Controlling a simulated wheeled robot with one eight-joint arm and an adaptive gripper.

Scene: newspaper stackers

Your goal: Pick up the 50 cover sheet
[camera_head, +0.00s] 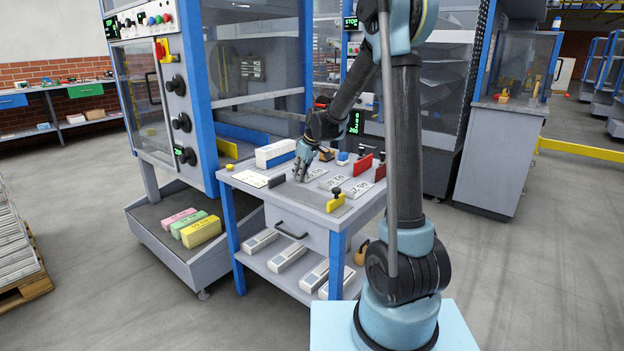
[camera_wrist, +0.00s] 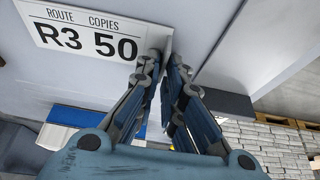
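A white cover sheet (camera_wrist: 85,40) printed "ROUTE COPIES R3 50" shows at the upper left of the wrist view, over a light grey surface. My gripper (camera_wrist: 165,64) has its two fingertips at the sheet's right-hand edge, with only a narrow gap between them. The edge reaches into that gap; whether the fingers grip it I cannot tell. In the head view my gripper (camera_head: 301,176) points down at the grey worktable (camera_head: 283,208), beside several white printed sheets. Their print is too small there to read surely.
A white block (camera_head: 275,153) stands on the table behind my gripper. Pink, green and yellow bundles (camera_head: 201,231) lie on a low shelf at left. Blue posts frame the machine.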

